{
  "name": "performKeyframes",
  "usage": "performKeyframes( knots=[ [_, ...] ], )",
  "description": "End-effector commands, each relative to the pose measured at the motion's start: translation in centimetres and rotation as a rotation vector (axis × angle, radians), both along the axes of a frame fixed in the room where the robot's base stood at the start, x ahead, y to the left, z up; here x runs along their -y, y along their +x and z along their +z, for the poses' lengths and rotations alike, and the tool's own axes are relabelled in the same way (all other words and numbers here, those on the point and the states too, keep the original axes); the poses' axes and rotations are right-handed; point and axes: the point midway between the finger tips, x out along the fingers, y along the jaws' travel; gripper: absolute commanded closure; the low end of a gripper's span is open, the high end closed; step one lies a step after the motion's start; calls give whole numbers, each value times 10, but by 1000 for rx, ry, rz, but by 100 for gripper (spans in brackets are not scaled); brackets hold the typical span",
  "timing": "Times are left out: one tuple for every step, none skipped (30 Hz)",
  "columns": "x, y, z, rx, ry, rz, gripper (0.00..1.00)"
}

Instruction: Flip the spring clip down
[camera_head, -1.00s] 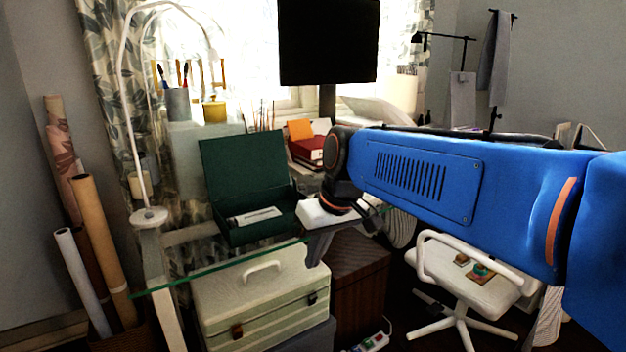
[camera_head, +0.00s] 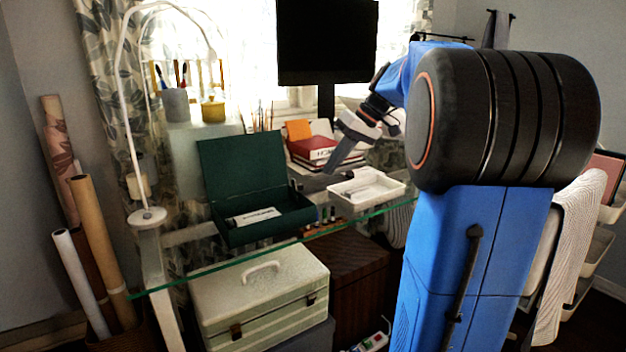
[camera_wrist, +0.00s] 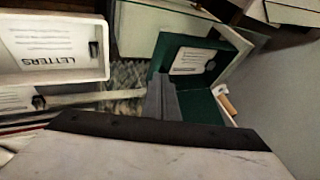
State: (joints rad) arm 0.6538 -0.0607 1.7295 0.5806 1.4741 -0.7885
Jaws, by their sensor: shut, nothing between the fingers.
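A dark green box file (camera_head: 243,165) stands with its lid raised on the glass desk, and a white paper lies in its base. It also shows in the wrist view (camera_wrist: 200,104), partly behind my fingers. I cannot clearly make out the spring clip; the box interior is dark and small in the head view. My gripper (camera_head: 310,185) is shut and empty, just right of the box and above the desk. In the wrist view its grey fingers (camera_wrist: 163,88) point toward the box; I cannot tell whether they touch it.
A white letter tray (camera_head: 367,204) stands right of my gripper; its "LETTERS" label shows in the wrist view (camera_wrist: 58,66). Red books (camera_head: 312,150) and a monitor (camera_head: 327,42) are behind. A white lamp (camera_head: 147,216) stands left. A pale case (camera_head: 258,295) is below the glass desk (camera_head: 185,277).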

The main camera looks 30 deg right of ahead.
Motion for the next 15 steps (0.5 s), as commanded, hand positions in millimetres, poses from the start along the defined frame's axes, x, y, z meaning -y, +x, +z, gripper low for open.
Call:
performKeyframes(
  knots=[
    [15,6,3,11,12,2,100],
    [21,9,4,18,18,5,100],
    [30,12,7,30,27,10,100],
    [36,14,9,36,32,14,100],
    [41,16,10,42,36,19,100],
    [47,19,11,51,42,21,100],
    [51,20,13,57,45,23,100],
    [54,21,13,62,48,26,100],
    [58,22,14,66,51,29,100],
    [60,23,15,69,54,31,100],
    [62,23,15,72,54,32,100],
    [63,24,16,74,56,33,100],
    [64,24,16,76,57,34,100],
    [65,24,17,76,57,35,100],
    [65,24,17,77,57,34,100]
  ],
)
